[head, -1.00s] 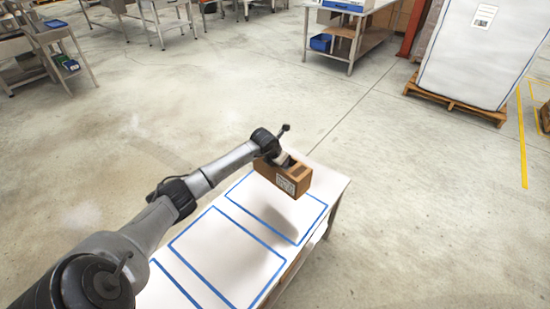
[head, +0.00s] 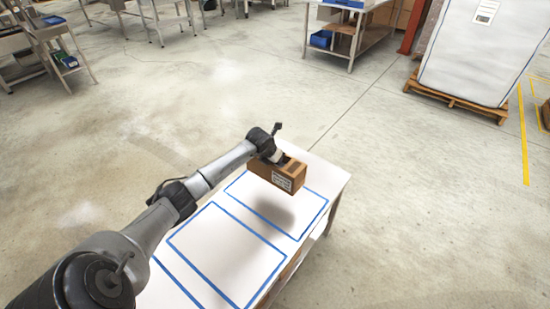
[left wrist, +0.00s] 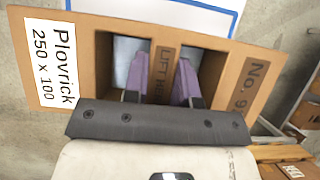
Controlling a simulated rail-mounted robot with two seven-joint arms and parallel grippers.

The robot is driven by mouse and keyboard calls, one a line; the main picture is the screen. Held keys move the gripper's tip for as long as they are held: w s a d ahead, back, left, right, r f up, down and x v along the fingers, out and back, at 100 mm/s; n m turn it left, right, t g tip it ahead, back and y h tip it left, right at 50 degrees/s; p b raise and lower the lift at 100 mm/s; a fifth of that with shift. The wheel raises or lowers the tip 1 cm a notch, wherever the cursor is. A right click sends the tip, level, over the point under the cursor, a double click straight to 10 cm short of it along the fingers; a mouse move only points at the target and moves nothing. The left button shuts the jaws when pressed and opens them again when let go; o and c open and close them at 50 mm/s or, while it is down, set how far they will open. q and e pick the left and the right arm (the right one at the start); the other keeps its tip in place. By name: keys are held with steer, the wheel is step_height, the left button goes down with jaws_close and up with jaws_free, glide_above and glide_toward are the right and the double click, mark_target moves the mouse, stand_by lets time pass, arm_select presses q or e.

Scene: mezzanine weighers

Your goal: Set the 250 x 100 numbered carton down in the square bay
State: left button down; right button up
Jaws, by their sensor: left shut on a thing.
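The brown carton (head: 265,177) is in the air over the white table, its shadow on the top below. In the left wrist view the carton (left wrist: 85,42) has a label reading "Plovrick 250 x 100", a "LIFT HE..." strip between two openings, and a partly cut-off "No. 9" mark. My left gripper (head: 279,160) is shut on that strip; its purple fingers (left wrist: 165,82) reach into the openings. Blue lines mark a far bay (head: 312,198) under and beside the carton, a middle bay (head: 222,245), which looks closest to square, and a partly hidden near bay. My right gripper is out of view.
The visible bays are empty. Concrete floor (head: 420,230) surrounds the table (head: 318,165). A big white bag on a pallet (head: 460,105) stands at the back right, and a bench with blue bins (head: 322,39) at the back. Boxes (left wrist: 283,153) show at the wrist view's lower right.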

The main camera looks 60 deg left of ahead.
arm_select(q)
steer(key=shift+f, duration=0.25)
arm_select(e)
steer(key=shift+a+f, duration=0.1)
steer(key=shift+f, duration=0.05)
arm_select(q)
steer(key=shift+f+b, duration=0.55)
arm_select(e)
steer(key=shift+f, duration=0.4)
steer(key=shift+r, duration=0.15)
